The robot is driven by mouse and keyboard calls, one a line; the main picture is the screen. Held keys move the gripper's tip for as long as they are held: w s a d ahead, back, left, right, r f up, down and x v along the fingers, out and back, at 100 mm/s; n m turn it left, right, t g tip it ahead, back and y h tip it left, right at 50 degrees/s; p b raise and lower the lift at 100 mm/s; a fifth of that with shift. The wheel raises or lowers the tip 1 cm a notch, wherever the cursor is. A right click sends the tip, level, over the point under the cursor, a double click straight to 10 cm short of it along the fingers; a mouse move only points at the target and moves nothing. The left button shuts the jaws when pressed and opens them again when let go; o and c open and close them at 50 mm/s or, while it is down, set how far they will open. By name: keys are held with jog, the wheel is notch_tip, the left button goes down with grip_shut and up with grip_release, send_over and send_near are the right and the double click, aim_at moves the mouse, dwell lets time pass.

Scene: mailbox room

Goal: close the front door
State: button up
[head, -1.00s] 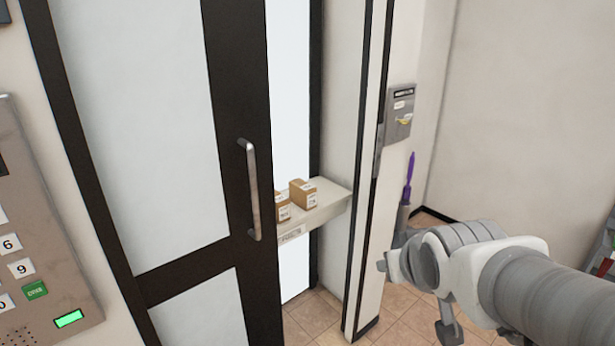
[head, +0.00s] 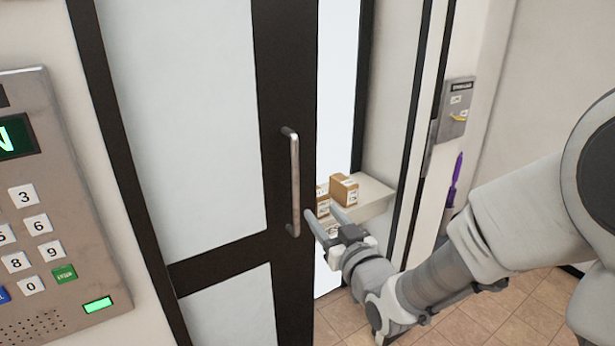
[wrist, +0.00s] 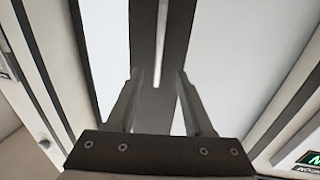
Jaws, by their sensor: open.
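The front door (head: 285,100) has a dark frame and frosted panes. It stands partly open, with a gap between its right edge and the light door post (head: 428,130). A vertical metal handle (head: 294,185) is on its right stile. My gripper (head: 322,212) is open and empty, just right of the handle's lower end, its fingers pointing toward the door. In the wrist view, the fingers (wrist: 158,74) are spread in front of the dark stile, with a pale strip, apparently the handle (wrist: 161,45), between and beyond them. I cannot tell whether they touch anything.
A keypad panel (head: 65,200) with a lit green indicator is on the wall at left. Through the gap, a shelf (head: 375,195) bears small cardboard boxes (head: 344,189). A grey wall box (head: 457,108) and a purple umbrella (head: 455,180) are at right. The tiled floor (head: 480,315) shows below.

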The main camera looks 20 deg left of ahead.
aim_at(297, 179)
jog(key=p+x, duration=0.2)
jog(key=x, duration=1.5)
jog(key=shift+r, duration=0.1)
grip_shut()
dwell(0.9)
